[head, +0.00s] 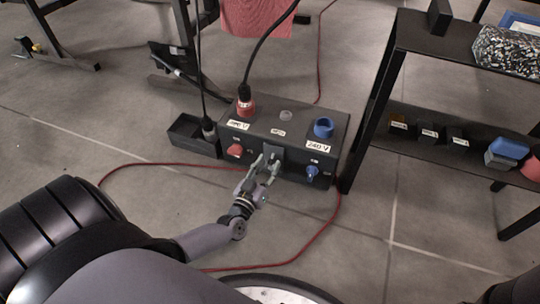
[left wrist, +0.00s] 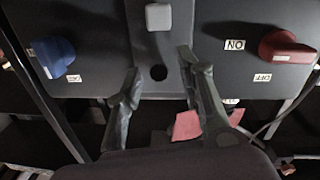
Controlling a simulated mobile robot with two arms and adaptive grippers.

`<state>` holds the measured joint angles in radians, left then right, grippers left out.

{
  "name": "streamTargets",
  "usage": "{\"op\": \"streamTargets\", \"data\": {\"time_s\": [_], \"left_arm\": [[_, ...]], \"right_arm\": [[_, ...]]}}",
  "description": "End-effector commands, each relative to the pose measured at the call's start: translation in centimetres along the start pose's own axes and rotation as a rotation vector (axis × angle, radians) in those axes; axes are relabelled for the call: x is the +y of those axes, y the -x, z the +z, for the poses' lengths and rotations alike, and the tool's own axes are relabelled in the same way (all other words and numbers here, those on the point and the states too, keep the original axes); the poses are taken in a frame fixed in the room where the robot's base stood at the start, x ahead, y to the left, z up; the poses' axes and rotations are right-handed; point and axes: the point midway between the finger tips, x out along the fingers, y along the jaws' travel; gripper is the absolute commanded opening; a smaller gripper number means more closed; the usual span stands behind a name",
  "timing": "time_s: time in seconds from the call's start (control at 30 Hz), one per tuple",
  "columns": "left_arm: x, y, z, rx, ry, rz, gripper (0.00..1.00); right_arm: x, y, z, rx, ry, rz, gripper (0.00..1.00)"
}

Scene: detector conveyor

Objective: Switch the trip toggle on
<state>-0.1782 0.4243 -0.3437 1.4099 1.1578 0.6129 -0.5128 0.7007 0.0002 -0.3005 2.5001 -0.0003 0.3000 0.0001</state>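The dark power box (head: 245,137) stands on the floor, with a red rotary switch (head: 235,151) and a blue one (head: 312,171) on its front. Between them is a grey centre panel, whose blocky light-grey toggle (left wrist: 158,17) shows at the top middle of the left wrist view. My left gripper (head: 265,167) is in front of this panel, open and empty. My right gripper is not in view.
A red plug (head: 245,107) with a black cable is in the box top, beside a blue socket (head: 323,128). A black open bin (head: 189,138) stands to the left. A dark shelf rack (head: 387,85) stands close on the right. A red cable (head: 312,243) crosses the floor.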

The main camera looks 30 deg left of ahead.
Motion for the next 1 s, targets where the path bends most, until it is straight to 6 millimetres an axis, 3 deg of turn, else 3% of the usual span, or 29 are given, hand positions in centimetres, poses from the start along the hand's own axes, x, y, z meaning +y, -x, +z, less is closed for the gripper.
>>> {"op": "streamTargets", "data": {"time_s": [0.13,0.67,1.0], "left_arm": [[0.0,-0.01,-0.02,0.0,0.0,0.0,0.35],[-0.02,0.0,0.0,0.0,0.0,0.0,0.0],[-0.03,0.01,-0.1,-0.003,0.0,-0.001,0.0]], "right_arm": [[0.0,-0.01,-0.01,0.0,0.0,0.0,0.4],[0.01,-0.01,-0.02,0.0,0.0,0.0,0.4],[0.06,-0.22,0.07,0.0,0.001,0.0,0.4]]}}
